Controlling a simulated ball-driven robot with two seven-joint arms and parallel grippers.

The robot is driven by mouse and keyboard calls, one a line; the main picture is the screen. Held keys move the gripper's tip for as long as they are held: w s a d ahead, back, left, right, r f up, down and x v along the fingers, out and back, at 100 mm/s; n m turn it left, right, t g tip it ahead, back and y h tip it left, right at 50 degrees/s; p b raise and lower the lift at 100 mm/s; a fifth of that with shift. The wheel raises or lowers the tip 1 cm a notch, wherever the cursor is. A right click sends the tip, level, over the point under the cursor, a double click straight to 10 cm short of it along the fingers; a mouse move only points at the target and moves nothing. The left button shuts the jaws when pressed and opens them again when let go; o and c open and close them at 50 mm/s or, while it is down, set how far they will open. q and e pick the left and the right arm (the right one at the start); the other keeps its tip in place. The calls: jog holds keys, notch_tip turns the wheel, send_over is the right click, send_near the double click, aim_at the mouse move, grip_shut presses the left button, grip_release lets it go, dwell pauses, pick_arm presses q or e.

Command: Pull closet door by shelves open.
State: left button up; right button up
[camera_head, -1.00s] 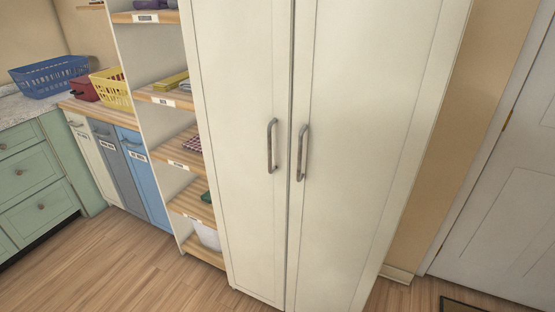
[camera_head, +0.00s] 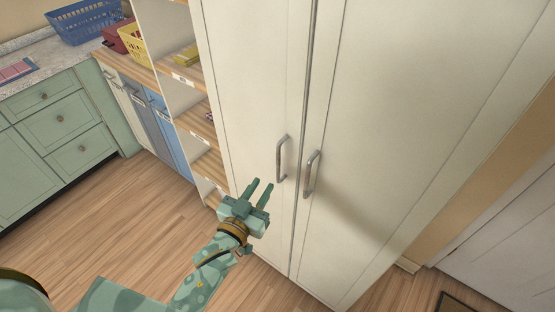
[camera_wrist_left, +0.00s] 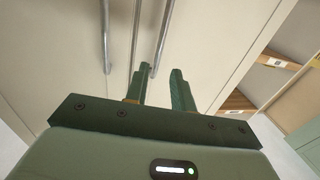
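The closet has two tall cream doors. The door by the shelves (camera_head: 255,90) is the left one in the head view and is shut. Its grey bar handle (camera_head: 281,160) stands upright near the middle seam. My left gripper (camera_head: 260,183) is open and empty, just left of and below this handle in the head view. In the left wrist view, the end of this handle (camera_wrist_left: 165,32) shows between the spread fingertips (camera_wrist_left: 160,69); I cannot tell whether they touch it. The other door (camera_head: 400,110) is shut too, with its own handle (camera_head: 311,174). My right gripper is out of view.
Open shelves (camera_head: 203,125) stand left of the closet. Green drawers (camera_head: 75,140) and a counter with a blue basket (camera_head: 85,22) and a yellow basket (camera_head: 131,42) lie farther left. The wooden floor (camera_head: 130,225) before them is clear. A white door (camera_head: 510,240) is at right.

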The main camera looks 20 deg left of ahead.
pick_arm(q)
jog(key=w, duration=0.3)
jog(key=w+d, duration=0.1)
jog(key=w, duration=0.6)
jog(key=shift+w+d, duration=0.2)
jog(key=shift+d, duration=0.15)
jog(key=shift+s, duration=0.1)
grip_shut()
